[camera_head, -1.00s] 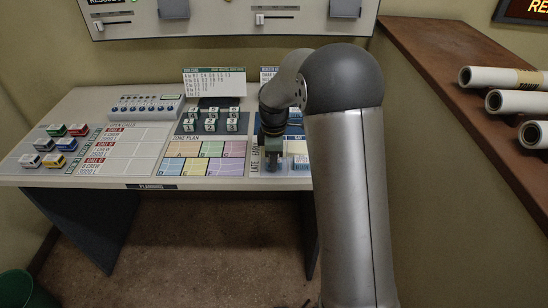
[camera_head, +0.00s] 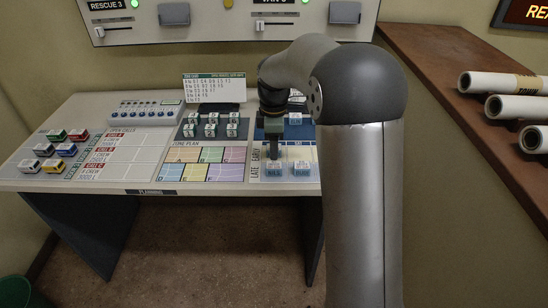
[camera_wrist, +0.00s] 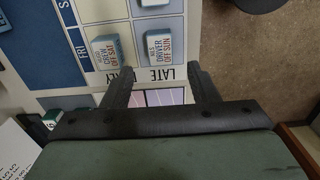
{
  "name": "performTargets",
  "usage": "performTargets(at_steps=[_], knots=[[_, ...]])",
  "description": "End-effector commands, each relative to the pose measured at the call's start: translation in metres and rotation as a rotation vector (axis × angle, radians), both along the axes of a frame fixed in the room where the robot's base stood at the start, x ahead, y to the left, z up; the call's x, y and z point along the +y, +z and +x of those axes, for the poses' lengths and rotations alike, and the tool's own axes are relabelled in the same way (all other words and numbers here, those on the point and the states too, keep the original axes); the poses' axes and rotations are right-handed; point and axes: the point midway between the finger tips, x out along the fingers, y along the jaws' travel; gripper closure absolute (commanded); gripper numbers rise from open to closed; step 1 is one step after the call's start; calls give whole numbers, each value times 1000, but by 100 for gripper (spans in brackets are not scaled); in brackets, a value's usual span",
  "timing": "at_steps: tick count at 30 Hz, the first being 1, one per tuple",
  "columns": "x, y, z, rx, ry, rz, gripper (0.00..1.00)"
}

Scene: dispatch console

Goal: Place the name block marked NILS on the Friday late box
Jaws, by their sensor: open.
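A pale block (camera_wrist: 158,47) with blue lettering stands in the Friday late box. It reads like NILS, DRIVER, OFF SUN, and shows in the head view (camera_head: 273,171) too. Another block (camera_wrist: 106,50), reading CREW, OFF SAT, stands beside it in the Friday early box. My gripper (camera_wrist: 160,82) is open and empty. Its fingers are apart from both blocks. In the head view my gripper (camera_head: 274,156) hides part of the grid.
A third pale block (camera_head: 302,170) stands in the late row to the right. Green-and-white blocks (camera_head: 211,125) stand on a dark panel, with a printed card (camera_head: 214,89) behind. Coloured toy vehicles (camera_head: 55,142) stand at the left. The coloured zone plan (camera_head: 205,165) is flat and clear.

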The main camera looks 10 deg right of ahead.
Motion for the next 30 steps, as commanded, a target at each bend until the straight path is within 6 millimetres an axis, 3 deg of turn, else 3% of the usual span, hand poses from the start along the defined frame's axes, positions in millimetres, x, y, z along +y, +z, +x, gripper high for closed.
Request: performTargets(at_steps=[6,14,17,21,27,30], knots=[[0,34,0,-2,0,0,46],[1,45,-8,-1,-30,-1,46],[4,50,-41,-4,-163,-3,46],[9,50,-124,-16,-511,-1,46],[11,21,-245,-23,-1017,16,46],[11,5,-283,-21,-1186,26,46]])
